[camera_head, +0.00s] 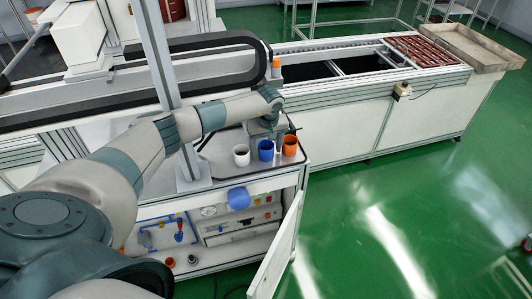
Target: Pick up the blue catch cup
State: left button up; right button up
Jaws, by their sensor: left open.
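The blue catch cup (266,151) stands upright on the small cabinet top, in the middle of a row of cups. A white cup (241,156) stands to its left and an orange cup (290,147) to its right. My left gripper (276,139) is open, just above and behind the blue cup. Its fingers are small and partly hidden by the cups; I cannot tell whether they touch the blue cup. My right gripper is not in view.
A blue round part (239,198) sits on the cabinet front. The cabinet door (277,250) hangs open. A grey post (158,60) rises beside my left arm. The conveyor bench (340,110) runs behind, with a brown tray (470,46).

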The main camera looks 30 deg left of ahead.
pick_arm(q)
jog(key=c, duration=1.1)
jog(key=shift+r, duration=0.1)
jog(key=shift+r, duration=0.55)
notch_tip(320, 180, up, 4)
jog(key=shift+s+f+p, duration=0.1)
jog(key=shift+f+p, duration=0.1)
jog(key=shift+p, duration=0.85)
jog(key=s+d+r+p, duration=0.1)
jog(key=s+r, duration=0.1)
jog(key=s, duration=0.1)
jog(key=s+d+r+p, duration=0.1)
jog(key=s+r, duration=0.1)
jog(key=s, duration=0.2)
jog(key=s+d+r+p, duration=0.1)
jog(key=s+r, duration=0.1)
jog(key=s, duration=0.2)
jog(key=shift+d+r, duration=0.1)
jog(key=shift+d, duration=0.3)
